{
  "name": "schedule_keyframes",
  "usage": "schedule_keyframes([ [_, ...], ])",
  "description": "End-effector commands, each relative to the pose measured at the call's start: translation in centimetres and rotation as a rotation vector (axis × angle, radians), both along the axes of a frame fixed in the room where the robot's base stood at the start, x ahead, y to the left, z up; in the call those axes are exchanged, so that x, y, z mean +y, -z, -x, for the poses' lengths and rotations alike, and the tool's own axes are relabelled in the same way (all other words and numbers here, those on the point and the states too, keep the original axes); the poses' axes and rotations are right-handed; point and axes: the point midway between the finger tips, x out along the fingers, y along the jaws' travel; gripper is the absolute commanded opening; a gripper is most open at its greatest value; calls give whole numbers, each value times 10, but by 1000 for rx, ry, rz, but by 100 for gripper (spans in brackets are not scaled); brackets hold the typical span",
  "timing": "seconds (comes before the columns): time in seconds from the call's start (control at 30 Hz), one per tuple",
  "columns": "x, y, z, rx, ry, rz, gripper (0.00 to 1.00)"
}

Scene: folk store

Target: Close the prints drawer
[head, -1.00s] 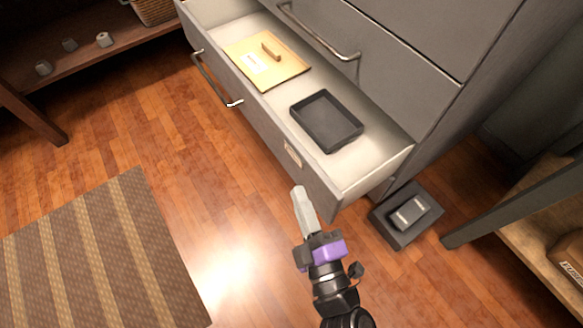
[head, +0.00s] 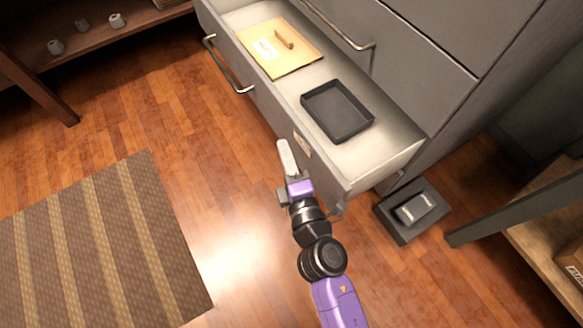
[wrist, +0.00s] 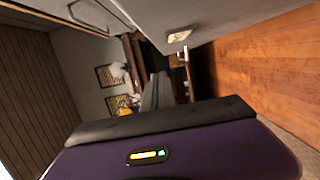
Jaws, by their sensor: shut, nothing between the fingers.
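The prints drawer is the pulled-out grey drawer (head: 259,93) of a grey cabinet in the head view. Inside it lie a tan folder (head: 284,50) with a small wooden piece (head: 284,38) on it, and a black tray (head: 337,112). Its front has a metal bar handle (head: 226,69) and a label plate (head: 302,145); a label plate (wrist: 179,36) also shows in the wrist view. My gripper (head: 284,146) is shut and empty, close to the drawer front beside the label plate. I cannot tell whether it touches. In the wrist view my gripper (wrist: 158,92) is partly hidden.
A closed drawer with a bar handle (head: 345,32) is above. A dark box (head: 412,209) stands on the floor at the right, near a wooden shelf (head: 540,205). A striped rug (head: 100,245) lies at the left. Wooden floor is clear before the drawer.

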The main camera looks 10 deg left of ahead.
Motion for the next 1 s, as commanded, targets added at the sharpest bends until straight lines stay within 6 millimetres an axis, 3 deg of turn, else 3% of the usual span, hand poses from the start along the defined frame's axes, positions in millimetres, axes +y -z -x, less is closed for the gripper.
schedule_keyframes([
  [0.23, -23, -2, -23, 1, 1, -1, 0],
  [0.8, -30, 0, -29, 1, 0, -2, 0],
  [1.0, -43, -3, -42, 1, 4, -2, 0],
])
